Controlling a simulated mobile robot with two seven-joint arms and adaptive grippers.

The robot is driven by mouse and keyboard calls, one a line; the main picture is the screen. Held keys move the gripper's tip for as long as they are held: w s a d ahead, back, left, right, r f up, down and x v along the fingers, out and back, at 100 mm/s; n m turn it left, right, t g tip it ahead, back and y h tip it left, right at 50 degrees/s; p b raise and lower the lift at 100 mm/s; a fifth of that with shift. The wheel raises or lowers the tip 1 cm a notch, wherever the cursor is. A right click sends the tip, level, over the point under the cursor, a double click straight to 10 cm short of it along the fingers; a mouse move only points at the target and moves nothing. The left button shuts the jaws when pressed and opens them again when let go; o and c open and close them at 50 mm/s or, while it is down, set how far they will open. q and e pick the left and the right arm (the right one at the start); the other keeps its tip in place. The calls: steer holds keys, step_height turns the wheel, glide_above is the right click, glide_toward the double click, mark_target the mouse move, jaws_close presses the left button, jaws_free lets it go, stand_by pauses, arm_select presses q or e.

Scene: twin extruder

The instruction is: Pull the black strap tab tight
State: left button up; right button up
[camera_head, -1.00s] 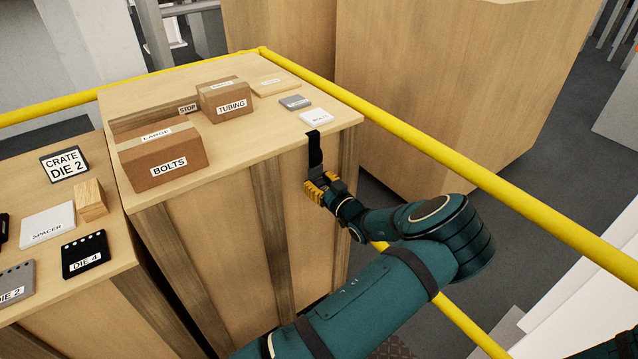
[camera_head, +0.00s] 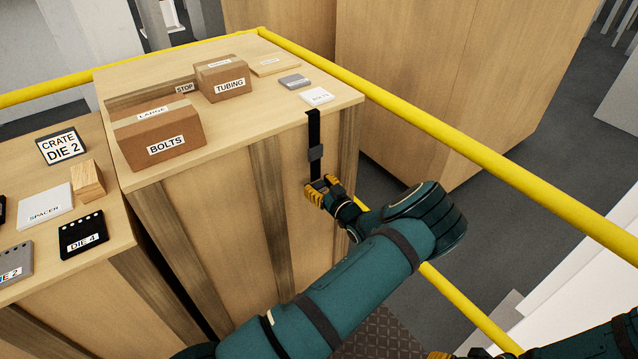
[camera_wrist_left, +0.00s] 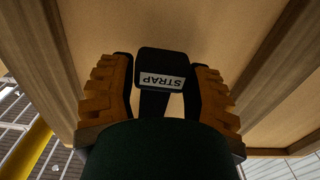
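The black strap (camera_head: 313,128) hangs over the top edge of the wooden crate (camera_head: 225,215) and down its side, through a dark grey buckle (camera_head: 315,152). Its tab (camera_wrist_left: 158,65), labelled STRAP, shows upside down in the left wrist view, between the two yellow-padded fingers. In the head view the gripper hides the tab. A bit of my right gripper (camera_head: 440,355) shows at the bottom edge; its fingers cannot be made out.
A BOLTS box (camera_head: 160,137) and a TUBING box (camera_head: 223,80) stand on the crate. A yellow rail (camera_head: 460,145) runs past the crate's right side. Die plates and a spacer (camera_head: 45,203) lie on the lower crate at left. Floor shows right of the crate.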

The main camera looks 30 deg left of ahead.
arm_select(q)
steer(key=shift+o, duration=1.4)
steer(key=shift+f, duration=0.2)
steer(key=shift+r, duration=0.1)
steer(key=v, duration=1.2)
